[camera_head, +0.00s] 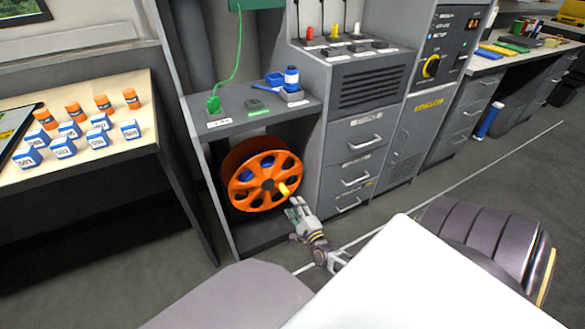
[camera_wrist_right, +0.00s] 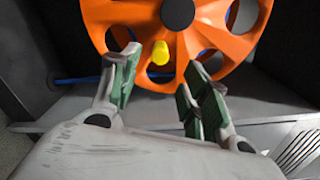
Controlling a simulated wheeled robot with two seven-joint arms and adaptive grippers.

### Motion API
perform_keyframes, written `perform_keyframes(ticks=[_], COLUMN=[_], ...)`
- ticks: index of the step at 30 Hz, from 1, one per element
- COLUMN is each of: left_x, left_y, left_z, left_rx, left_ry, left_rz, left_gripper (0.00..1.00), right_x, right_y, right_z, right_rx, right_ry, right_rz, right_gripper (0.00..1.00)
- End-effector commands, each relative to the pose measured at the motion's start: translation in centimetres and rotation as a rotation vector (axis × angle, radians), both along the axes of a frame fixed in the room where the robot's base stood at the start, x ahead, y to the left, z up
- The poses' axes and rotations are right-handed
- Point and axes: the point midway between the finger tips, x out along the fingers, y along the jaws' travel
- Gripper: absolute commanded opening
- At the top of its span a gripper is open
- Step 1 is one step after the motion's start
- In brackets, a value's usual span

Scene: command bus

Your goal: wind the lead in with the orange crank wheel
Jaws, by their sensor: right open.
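The orange crank wheel (camera_head: 262,181) stands upright in the open bay under the grey shelf. Its yellow handle (camera_head: 284,189) sticks out at the lower right of the wheel. My right gripper (camera_head: 293,204) is just in front of and below the handle. In the right wrist view the handle (camera_wrist_right: 160,52) shows beyond the two open fingers (camera_wrist_right: 157,82), roughly centred between them, and nothing is held. The green lead (camera_head: 236,50) hangs down to a green plug (camera_head: 214,103) on the shelf top. A blue line (camera_wrist_right: 78,80) shows behind the wheel. My left gripper is not in view.
Grey drawers (camera_head: 352,160) with handles stand right of the bay. A table (camera_head: 90,155) with blue boxes and orange jars is at left. The floor (camera_head: 400,190) ahead is open.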

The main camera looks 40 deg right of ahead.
Motion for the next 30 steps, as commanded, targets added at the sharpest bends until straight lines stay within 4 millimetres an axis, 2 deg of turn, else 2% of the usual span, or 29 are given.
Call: perform_keyframes(ticks=[6, 20, 30], left_x=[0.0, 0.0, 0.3], left_y=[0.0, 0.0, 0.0], left_z=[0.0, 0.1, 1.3], left_rx=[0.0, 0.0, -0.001], left_ry=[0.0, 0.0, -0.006], left_rz=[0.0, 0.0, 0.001], left_gripper=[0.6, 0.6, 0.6], right_x=[-1.0, -1.1, -2.1], right_y=[0.2, 0.3, 0.7], right_z=[0.0, 0.1, 0.1], right_rx=[0.0, 0.0, 0.01], right_ry=[-0.001, 0.0, 0.019], right_rz=[0.0, 0.0, -0.001], right_gripper=[0.46, 0.46, 0.46])
